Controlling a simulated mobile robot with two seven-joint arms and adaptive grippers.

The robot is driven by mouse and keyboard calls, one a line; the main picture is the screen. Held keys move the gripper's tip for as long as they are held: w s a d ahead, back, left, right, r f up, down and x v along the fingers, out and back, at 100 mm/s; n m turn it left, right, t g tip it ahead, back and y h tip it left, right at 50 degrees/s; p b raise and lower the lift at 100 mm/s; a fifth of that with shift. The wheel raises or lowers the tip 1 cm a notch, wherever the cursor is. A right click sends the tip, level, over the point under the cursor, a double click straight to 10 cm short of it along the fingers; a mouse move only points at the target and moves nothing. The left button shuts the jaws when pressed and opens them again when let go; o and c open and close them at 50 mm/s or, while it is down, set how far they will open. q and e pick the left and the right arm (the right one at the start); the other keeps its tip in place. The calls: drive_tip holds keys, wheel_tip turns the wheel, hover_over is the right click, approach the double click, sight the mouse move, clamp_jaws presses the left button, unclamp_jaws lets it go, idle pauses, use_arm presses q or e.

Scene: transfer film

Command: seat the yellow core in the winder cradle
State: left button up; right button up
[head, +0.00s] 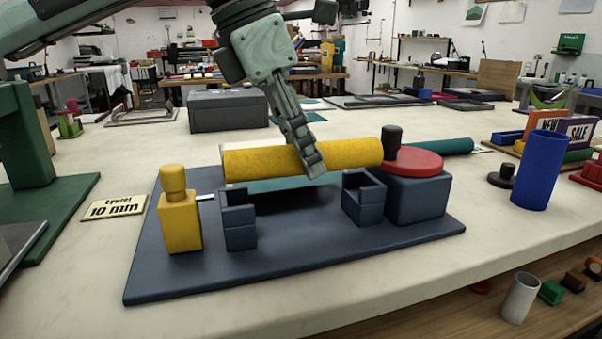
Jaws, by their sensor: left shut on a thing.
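The yellow core (255,162) is a long cylinder lying level, left to right. My left gripper (312,162) comes down from above and is shut on it a little right of its middle. The winder cradle (239,228) is two dark blue notched supports on a dark blue base plate (290,265); the other support (363,205) stands to the right. The core shows above and apparently behind the supports, and its left end looks apart from the left notch. Whether the right end touches anything is unclear. My right gripper is not in view.
A yellow block with a knob (181,222) stands left of the cradle. A blue block (418,200) with a red disc (412,161) and black knob (391,140) stands right. A green roll (440,147) lies behind. A blue cup (538,172) stands farther right. The front tabletop is clear.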

use_arm(q)
drive_tip(key=shift+w+a+f, duration=0.1)
drive_tip(key=shift+w+f, duration=0.3)
drive_tip(key=shift+w, duration=0.3)
wheel_tip(320, 180, down, 4)
drive_tip(key=shift+r, duration=0.1)
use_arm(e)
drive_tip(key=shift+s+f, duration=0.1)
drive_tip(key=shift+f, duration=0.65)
use_arm(q)
drive_tip(key=shift+f, duration=0.2)
drive_tip(key=o, duration=0.8)
drive_tip(key=shift+o, duration=2)
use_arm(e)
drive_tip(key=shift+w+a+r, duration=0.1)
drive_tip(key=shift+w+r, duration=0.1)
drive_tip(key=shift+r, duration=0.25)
use_arm(q)
drive_tip(key=shift+r, duration=0.15)
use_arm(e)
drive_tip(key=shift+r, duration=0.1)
